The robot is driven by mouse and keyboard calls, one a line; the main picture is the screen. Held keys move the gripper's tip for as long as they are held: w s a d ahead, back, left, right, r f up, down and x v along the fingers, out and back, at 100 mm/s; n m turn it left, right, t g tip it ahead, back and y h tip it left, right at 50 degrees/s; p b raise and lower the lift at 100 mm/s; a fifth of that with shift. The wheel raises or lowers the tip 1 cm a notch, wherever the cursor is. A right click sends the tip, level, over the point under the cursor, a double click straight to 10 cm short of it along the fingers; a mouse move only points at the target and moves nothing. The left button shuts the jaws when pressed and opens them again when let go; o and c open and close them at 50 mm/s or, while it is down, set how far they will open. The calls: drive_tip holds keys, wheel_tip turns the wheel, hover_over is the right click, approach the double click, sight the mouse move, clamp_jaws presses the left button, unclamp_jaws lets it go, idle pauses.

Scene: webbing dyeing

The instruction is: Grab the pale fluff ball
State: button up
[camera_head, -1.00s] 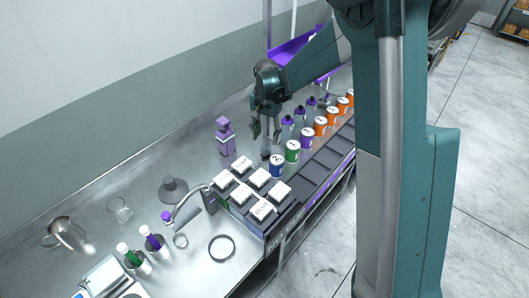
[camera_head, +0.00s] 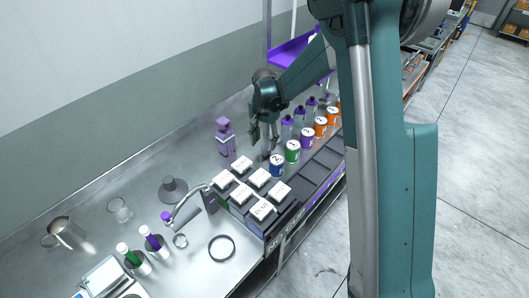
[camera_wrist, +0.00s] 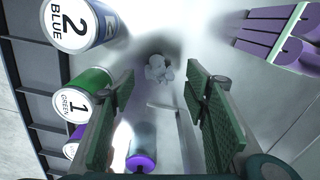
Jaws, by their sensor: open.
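The pale fluff ball (camera_wrist: 160,69) is a small whitish clump on the shiny metal bench, seen in the wrist view just beyond my fingertips and near the midline between them. My gripper (camera_wrist: 158,88) is open, with one green padded finger on each side and nothing between the pads. A gap of bench shows between each finger and the fluff. In the head view my gripper (camera_head: 264,136) points down over the bench behind the row of cans; I cannot make out the fluff clearly there.
The blue can (camera_wrist: 78,22) and green can (camera_wrist: 88,92) stand close on the left in the wrist view. A purple-capped bottle (camera_wrist: 141,160) is near the bottom. A purple figure-like object (camera_wrist: 285,40) is at right. White-topped blocks (camera_head: 259,178) sit nearer in the head view.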

sight(265, 148)
drive_tip(key=shift+f, duration=0.2)
drive_tip(key=shift+w+f, duration=0.15)
drive_tip(key=shift+f, duration=2.3)
drive_tip(key=c, duration=0.7)
